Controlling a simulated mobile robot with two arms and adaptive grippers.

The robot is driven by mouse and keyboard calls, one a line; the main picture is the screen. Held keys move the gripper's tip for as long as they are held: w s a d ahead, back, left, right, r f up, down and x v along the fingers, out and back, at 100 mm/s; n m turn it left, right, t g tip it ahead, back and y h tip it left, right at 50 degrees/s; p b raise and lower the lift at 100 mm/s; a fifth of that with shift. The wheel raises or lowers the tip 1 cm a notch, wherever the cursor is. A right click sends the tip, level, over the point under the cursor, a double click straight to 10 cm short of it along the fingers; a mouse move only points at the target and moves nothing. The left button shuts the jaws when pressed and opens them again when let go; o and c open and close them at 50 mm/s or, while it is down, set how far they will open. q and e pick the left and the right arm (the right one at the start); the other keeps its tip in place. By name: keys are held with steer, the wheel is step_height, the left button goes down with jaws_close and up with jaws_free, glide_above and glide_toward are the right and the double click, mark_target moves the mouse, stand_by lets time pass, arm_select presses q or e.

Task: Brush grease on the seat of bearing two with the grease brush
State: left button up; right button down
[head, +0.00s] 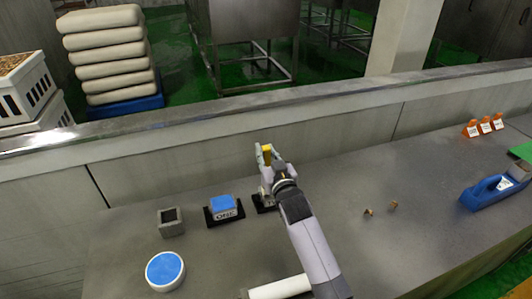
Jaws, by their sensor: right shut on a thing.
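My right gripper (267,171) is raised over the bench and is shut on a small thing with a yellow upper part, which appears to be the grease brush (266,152). Its bristles are hidden by the gripper. A black-based block, apparently bearing two (259,204), lies below and behind my right gripper and is mostly covered by it, so its seat cannot be seen. To its left stands a similar black-based block with a blue top and a label that seems to read ONE, bearing one (222,206). My left gripper is not in view.
A round blue-topped tin (165,270) and a grey open box (171,221) stand at left. A white cylinder (280,289) lies near the front. A low wall runs behind.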

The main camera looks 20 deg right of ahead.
steer(key=shift+f, duration=0.3)
steer(key=shift+d, duration=0.1)
steer(key=d+p, duration=0.1)
steer(key=d, duration=0.3)
steer(key=shift+w+d, duration=0.1)
steer(key=shift+d, duration=0.3)
steer(key=shift+a, duration=0.1)
